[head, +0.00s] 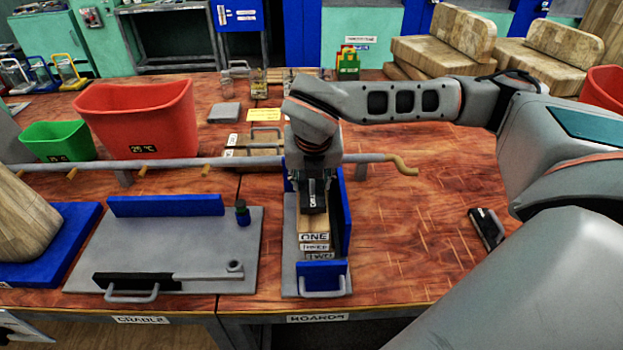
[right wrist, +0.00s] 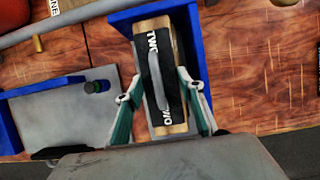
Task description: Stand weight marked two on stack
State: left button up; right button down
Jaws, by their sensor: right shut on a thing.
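The dark weight marked two (right wrist: 152,75) has a grey handle on top and TWO printed at both ends. My right gripper (head: 313,190) is shut on it, with its fingers (right wrist: 160,115) at the weight's two long sides. In the head view my gripper and wrist hide most of the weight. The stack of wooden boards (head: 314,240) is directly below, with front labels reading ONE, one hard to read, and TWO. The weight lines up with the stack, but I cannot tell whether it touches it. My left gripper is not in view.
The stack lies in a grey tray with blue walls (head: 346,215), close on its sides. A long grey bar (head: 240,162) runs behind. The cradle plate (head: 185,240) is on the left. A dark device (head: 487,229) lies at right; the table between is clear.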

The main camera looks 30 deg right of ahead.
jog(key=shift+w+f+b, duration=0.1)
jog(key=shift+f+b, duration=0.35)
jog(key=shift+f, duration=0.05)
dwell(0.8)
jog(key=c, duration=1.2)
grip_release()
jog(key=shift+c, duration=0.2)
jog(key=shift+f, duration=0.15)
jog(key=v, duration=1.2)
